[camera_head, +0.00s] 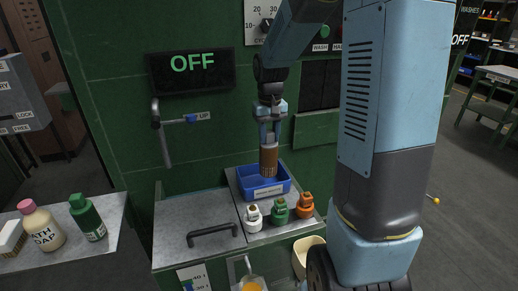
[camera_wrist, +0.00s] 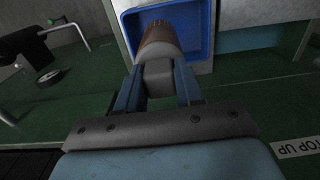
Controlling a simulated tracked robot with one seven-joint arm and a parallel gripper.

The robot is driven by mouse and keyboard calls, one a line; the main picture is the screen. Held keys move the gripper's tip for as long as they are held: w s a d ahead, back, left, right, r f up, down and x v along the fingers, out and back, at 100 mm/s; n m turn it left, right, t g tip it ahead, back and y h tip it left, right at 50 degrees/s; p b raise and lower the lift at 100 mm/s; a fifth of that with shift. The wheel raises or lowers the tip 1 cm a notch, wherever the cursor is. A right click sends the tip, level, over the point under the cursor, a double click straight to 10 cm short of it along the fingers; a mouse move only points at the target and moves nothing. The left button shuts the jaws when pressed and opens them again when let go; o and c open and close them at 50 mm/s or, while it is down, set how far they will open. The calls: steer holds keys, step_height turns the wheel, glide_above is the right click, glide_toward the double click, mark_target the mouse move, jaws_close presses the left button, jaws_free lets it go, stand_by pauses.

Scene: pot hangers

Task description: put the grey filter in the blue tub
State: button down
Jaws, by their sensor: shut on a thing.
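My gripper (camera_head: 269,132) points down and is shut on the grey end of a brown cylinder, which I take to be the filter (camera_head: 268,160). In the wrist view the filter (camera_wrist: 160,45) shows a grey block between the fingers (camera_wrist: 160,88) and a brown body beyond. The blue tub (camera_head: 285,186) sits on the grey counter below. The filter's lower end overlaps the tub's inside in both views. I cannot tell if it touches the floor of the tub. The tub's blue wall (camera_wrist: 208,25) shows around the filter in the wrist view.
White (camera_head: 253,217), green (camera_head: 279,210) and orange (camera_head: 305,205) small bottles stand in front of the tub. A dark handle (camera_head: 212,236) is on the grey lid left of it. A lever (camera_head: 163,132) marked UP is on the green wall behind. Soap bottles (camera_head: 42,226) stand far left.

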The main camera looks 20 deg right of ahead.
mark_target(263, 147)
steer(key=shift+w+a+f, duration=0.25)
steer(key=shift+a+f, duration=0.1)
steer(key=shift+f, duration=0.15)
steer(key=shift+w+a+f, duration=0.25)
steer(key=shift+a+f, duration=0.05)
steer(key=shift+f, duration=0.2)
step_height(263, 147, down, 4)
steer(key=shift+w+a+r, duration=0.15)
steer(key=shift+r, duration=0.1)
steer(key=c, duration=0.7)
jaws_free()
